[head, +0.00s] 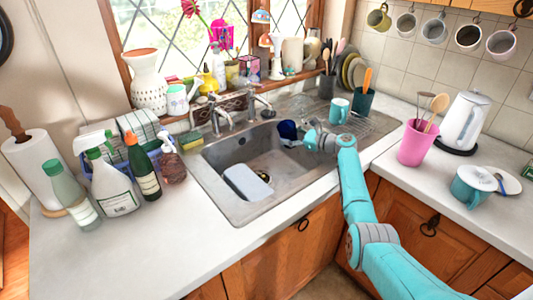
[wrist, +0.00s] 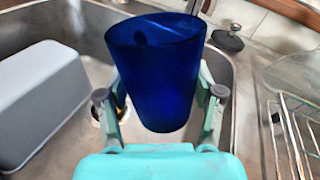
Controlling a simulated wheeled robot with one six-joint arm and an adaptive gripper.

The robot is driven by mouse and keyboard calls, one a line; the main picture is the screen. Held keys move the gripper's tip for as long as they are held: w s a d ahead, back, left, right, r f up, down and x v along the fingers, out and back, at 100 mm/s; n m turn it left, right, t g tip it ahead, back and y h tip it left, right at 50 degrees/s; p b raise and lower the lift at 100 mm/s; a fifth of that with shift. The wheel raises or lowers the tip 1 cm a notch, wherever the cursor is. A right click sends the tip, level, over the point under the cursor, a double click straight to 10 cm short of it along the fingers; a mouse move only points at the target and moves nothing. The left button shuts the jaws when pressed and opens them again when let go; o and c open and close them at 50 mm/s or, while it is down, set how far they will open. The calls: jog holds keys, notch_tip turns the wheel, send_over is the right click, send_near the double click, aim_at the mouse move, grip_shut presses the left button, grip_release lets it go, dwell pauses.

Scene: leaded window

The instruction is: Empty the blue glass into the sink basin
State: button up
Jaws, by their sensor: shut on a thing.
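The blue glass (head: 288,130) is a dark blue tumbler held above the right part of the sink basin (head: 222,150). My gripper (head: 304,137) is shut on the glass, with a finger on each side, as the wrist view (wrist: 160,105) shows. In the wrist view the glass (wrist: 155,70) has its wide rim at the top and its narrower base toward my gripper. I cannot tell whether anything is in it. The steel basin also shows in the wrist view (wrist: 105,55).
A grey-white tub (head: 247,183) lies in the basin, left of the glass. Two taps (head: 222,122) stand behind the sink. A teal mug (head: 339,110) and wire rack (head: 370,125) are to the right. Bottles (head: 117,185) crowd the left counter; a pink cup (head: 416,145) stands right.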

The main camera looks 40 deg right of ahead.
aim_at(281, 134)
jog(key=a+n, duration=0.1)
jog(key=a+f+n+h, duration=0.1)
jog(key=shift+a+f+n+g, duration=0.15)
jog(key=shift+f+n+g, duration=0.1)
jog(key=shift+n+g, duration=0.15)
jog(key=shift+a+f+n+h, duration=0.25)
jog(key=shift+f+n+h, duration=0.15)
jog(key=shift+n, duration=0.4)
jog(key=shift+r+n+g+h, duration=0.4)
jog(key=shift+r+n+h, duration=0.3)
jog(key=shift+r+n, duration=0.3)
jog(key=shift+p, duration=0.3)
jog(key=shift+a+r+n+h, duration=0.1)
jog(key=shift+r+n+h, duration=0.35)
jog(key=shift+n, duration=0.35)
jog(key=shift+a+r+n+h, duration=0.25)
jog(key=shift+a+n+h, duration=0.05)
jog(key=shift+a+h, duration=0.1)
jog(key=shift+a+r+n+p, duration=0.15)
jog(key=shift+a+n+p, duration=0.15)
jog(key=shift+a+p, duration=0.1)
jog(key=shift+s+a+r+n+h+p, duration=0.1)
jog(key=shift+a+r+n+h+p, duration=0.2)
jog(key=shift+r+n+h+p, duration=0.3)
